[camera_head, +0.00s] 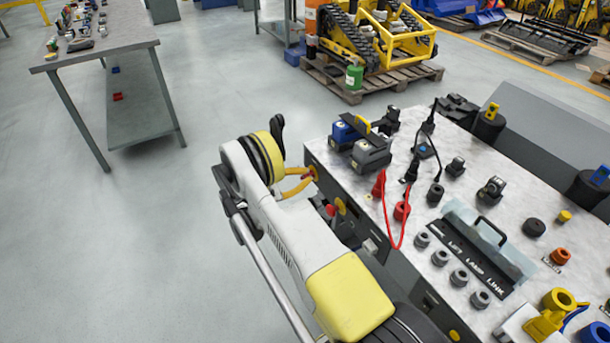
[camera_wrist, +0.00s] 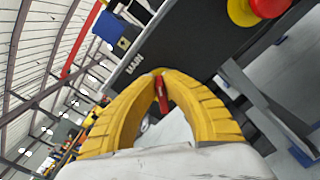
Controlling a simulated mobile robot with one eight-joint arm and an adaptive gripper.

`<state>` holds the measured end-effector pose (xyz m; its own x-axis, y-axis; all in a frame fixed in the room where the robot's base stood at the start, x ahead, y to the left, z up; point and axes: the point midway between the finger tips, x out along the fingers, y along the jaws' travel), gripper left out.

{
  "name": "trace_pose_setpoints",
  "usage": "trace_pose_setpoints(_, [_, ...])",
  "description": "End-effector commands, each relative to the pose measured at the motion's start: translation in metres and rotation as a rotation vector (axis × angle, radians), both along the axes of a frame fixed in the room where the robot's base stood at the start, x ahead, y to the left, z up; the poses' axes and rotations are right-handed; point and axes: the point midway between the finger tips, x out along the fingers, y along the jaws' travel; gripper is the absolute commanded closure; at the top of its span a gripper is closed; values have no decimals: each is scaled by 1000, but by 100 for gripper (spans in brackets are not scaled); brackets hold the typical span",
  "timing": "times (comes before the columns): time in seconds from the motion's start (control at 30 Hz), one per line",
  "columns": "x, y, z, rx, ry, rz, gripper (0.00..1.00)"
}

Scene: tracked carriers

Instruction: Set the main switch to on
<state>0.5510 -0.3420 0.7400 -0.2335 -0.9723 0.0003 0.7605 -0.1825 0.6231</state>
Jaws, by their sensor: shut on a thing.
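The main switch shows in the wrist view as a red handle (camera_wrist: 162,94) between my yellow fingertips, just beside the white MAIN lettering (camera_wrist: 133,64) on the dark panel side. My gripper (camera_wrist: 160,78) is shut on this red handle. Much of the switch is hidden behind the fingers, and I cannot tell its exact setting. In the head view, my gripper (camera_head: 306,181) reaches the left side face of the console (camera_head: 322,165), near its upper corner.
A red button (camera_head: 330,210) on a yellow base sits close by on the same face. The console top carries black and grey boxes (camera_head: 371,155), red cables (camera_head: 388,225) and several knobs. Open floor (camera_head: 200,230) lies to the left.

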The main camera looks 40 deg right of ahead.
Motion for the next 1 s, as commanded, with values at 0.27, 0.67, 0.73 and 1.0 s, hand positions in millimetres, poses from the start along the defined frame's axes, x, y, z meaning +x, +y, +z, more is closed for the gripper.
trace_pose_setpoints(0.27, [-3,1,-4,-61,-255,-1,100])
trace_pose_setpoints(0.67, [-6,1,-10,-145,-605,-1,100])
trace_pose_setpoints(0.73, [-6,1,-10,-157,-656,-1,100])
trace_pose_setpoints(1.0, [-7,1,-13,-192,-802,-1,100])
